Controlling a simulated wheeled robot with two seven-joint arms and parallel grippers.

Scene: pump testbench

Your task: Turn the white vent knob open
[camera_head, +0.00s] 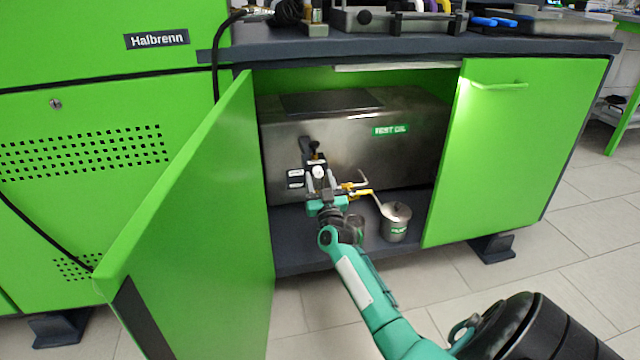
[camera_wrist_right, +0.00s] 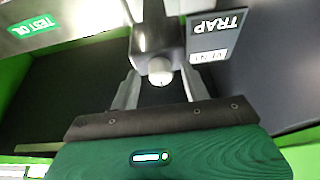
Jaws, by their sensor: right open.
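The white vent knob (camera_head: 319,171) is on the front of the steel tank (camera_head: 350,150) inside the open cabinet. In the right wrist view the white knob (camera_wrist_right: 160,71) shows at the end of a dark fitting (camera_wrist_right: 158,30). My right gripper (camera_head: 320,182) is at the knob, with its fingers open on either side of it. The wrist view shows the fingers (camera_wrist_right: 159,82) flanking the knob, with small gaps visible; contact cannot be told. My left gripper is not in view.
A green door (camera_head: 190,210) stands open on the left; the right door (camera_head: 490,140) is closed. A yellow-handled valve (camera_head: 357,190) and a metal can (camera_head: 396,222) are right of my gripper. A TRAP label (camera_wrist_right: 216,35) sits beside the fitting. The tank bears a TEST OIL label (camera_head: 390,130).

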